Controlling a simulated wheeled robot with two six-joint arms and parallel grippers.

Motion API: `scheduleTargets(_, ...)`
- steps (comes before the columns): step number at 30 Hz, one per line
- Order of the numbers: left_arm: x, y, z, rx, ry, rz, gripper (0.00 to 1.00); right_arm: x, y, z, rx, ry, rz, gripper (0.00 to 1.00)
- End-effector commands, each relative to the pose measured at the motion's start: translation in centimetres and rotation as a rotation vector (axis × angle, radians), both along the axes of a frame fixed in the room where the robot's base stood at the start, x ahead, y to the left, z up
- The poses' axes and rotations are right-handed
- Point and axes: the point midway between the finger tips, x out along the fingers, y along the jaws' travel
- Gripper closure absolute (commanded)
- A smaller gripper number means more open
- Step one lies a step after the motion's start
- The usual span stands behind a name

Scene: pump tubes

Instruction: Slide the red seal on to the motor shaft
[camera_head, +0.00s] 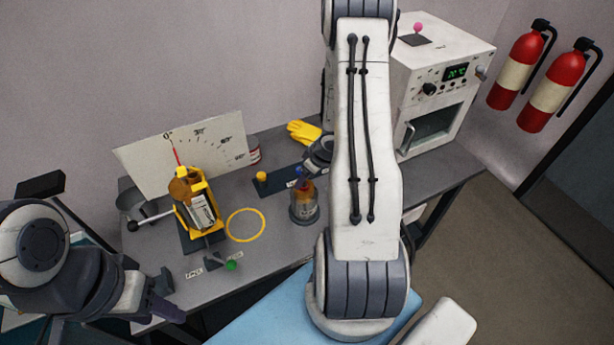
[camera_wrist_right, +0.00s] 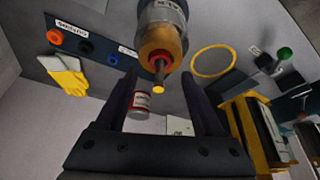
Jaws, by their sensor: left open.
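The motor (camera_head: 304,207) stands upright on the table, partly hidden by my right arm in the head view. In the right wrist view the motor (camera_wrist_right: 163,14) hangs upside down, with its brown end and its shaft (camera_wrist_right: 159,76) pointing towards the camera. The red seal (camera_wrist_right: 151,58) shows as a red ring around the base of the shaft, close against the motor's end. My right gripper (camera_wrist_right: 160,97) is open, its fingers on either side of the shaft's line with nothing between them. My left gripper (camera_head: 160,298) is open and empty beyond the table's front left edge.
A dark board (camera_wrist_right: 100,51) holds orange, blue and black rings. A yellow glove (camera_head: 303,132), a red-and-white can (camera_wrist_right: 140,104), a yellow stand (camera_head: 186,214), a yellow ring (camera_head: 246,225) and a green knob (camera_head: 231,266) surround the motor. A white oven (camera_head: 437,85) stands at the right.

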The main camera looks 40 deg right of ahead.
Motion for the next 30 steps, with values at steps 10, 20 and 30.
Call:
scheduleTargets(10, 0.0, 0.0, 1.2, 0.0, 0.0, 0.0, 0.5, -0.8, -0.2, 2.5, -0.002, -0.001, -0.001, 0.31)
scheduleTargets(20, 0.0, 0.0, 4.3, 0.0, 0.0, -0.005, 0.5, -3.2, -0.7, 8.4, -0.001, -0.001, -0.002, 0.31)
scheduleTargets(30, 0.0, 0.0, 5.0, 0.0, -0.001, -0.007, 0.5, -3.9, -0.8, 9.7, 0.0, 0.0, -0.001, 0.31)
